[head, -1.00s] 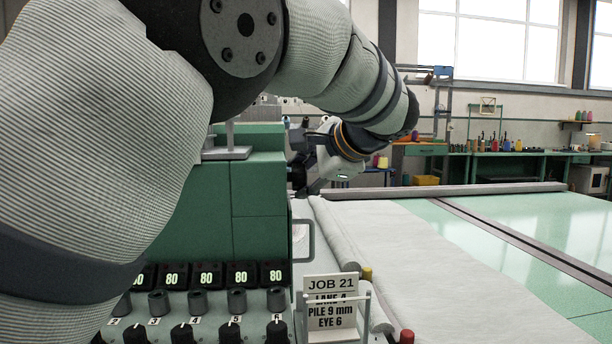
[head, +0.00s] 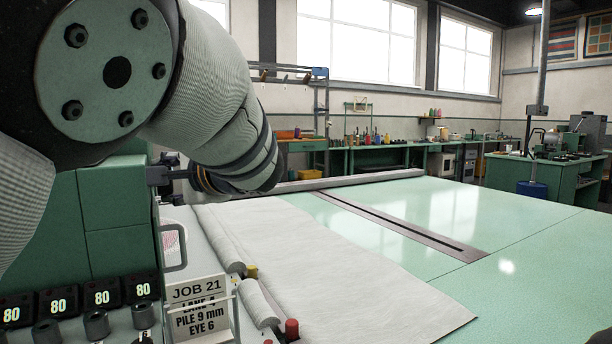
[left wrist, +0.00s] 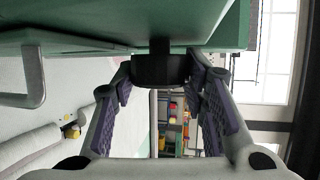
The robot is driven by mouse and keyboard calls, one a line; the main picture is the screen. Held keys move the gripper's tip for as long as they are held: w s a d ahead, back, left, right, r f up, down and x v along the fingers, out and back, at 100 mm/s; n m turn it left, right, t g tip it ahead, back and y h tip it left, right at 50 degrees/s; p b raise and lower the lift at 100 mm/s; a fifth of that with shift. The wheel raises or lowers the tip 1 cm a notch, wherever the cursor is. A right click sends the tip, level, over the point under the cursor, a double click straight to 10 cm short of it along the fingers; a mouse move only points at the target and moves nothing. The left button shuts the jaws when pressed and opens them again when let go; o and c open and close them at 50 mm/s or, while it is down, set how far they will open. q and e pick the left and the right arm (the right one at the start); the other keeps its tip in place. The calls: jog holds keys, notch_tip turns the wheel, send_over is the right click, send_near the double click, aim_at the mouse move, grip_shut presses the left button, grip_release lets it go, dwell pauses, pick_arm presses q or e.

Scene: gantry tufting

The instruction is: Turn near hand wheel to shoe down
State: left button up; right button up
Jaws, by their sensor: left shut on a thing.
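The near hand wheel (left wrist: 160,70) shows in the left wrist view as a dark, short round piece below the green machine housing (left wrist: 120,22). My left gripper (left wrist: 160,76) has one finger on each side of it and is shut on it. A dark fitting (head: 158,175) sticks out from the right side of the green machine (head: 115,215) there. I cannot make out the shoe. My right gripper is in neither view.
A job card (head: 201,312) stands at the machine's front, beside displays reading 80 (head: 102,293). A grey handle (head: 175,250) sits on the machine's side. White cloth (head: 330,270) covers part of the pale green table (head: 530,255). Benches (head: 390,155) line the back wall.

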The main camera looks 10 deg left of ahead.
pick_arm(q)
jog(key=o, duration=1.2)
